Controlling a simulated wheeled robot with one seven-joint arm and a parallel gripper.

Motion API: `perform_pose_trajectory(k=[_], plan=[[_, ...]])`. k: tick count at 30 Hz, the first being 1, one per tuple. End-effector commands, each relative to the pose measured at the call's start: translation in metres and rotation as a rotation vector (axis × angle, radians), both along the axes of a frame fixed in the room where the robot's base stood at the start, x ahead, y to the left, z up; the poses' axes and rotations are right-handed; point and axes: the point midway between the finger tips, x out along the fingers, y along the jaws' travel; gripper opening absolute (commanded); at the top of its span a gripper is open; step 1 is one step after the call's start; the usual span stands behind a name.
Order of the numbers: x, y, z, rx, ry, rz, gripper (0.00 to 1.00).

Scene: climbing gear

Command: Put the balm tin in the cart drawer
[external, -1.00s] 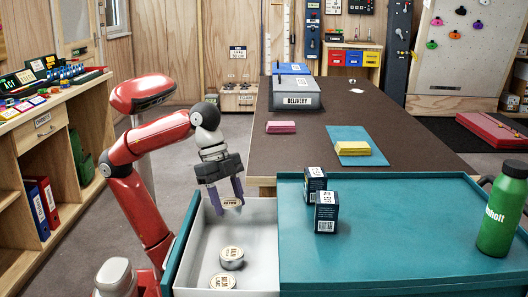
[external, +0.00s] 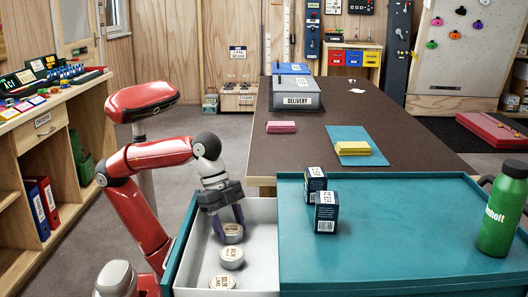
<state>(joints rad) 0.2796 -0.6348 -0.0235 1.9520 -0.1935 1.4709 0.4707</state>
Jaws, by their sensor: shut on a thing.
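The cart drawer (external: 262,262) is pulled open at the left side of the teal cart. My gripper (external: 229,234) reaches down inside the drawer's far end, shut on a balm tin (external: 234,238). The tin is round and silvery with a pale printed lid. It is low in the drawer; I cannot tell whether it touches the floor. A second balm tin (external: 231,259) lies in the drawer just nearer than the held one, and a third tin (external: 222,283) lies near the front end.
Two dark blue boxes (external: 326,215) and a green bottle (external: 502,215) stand on the teal cart top (external: 400,240). The drawer's right half is clear.

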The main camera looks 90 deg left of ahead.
Motion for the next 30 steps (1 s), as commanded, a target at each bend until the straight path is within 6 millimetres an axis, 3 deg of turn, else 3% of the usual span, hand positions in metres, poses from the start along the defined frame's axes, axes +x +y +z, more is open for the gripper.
perform_pose_trajectory(k=[5, 6, 10, 22, 26, 30], plan=[[-0.001, 0.000, -0.010, 0.001, 0.007, 0.000, 0.28], [-0.001, 0.000, -0.009, 0.002, 0.010, 0.001, 0.55], [-0.001, 0.000, -0.010, 0.001, 0.014, 0.002, 0.72], [0.000, 0.000, -0.003, 0.001, 0.019, 0.004, 0.73], [-0.004, 0.004, 0.016, 0.000, 0.013, 0.003, 0.73], [-0.013, 0.013, 0.049, -0.001, 0.006, 0.001, 0.73]])
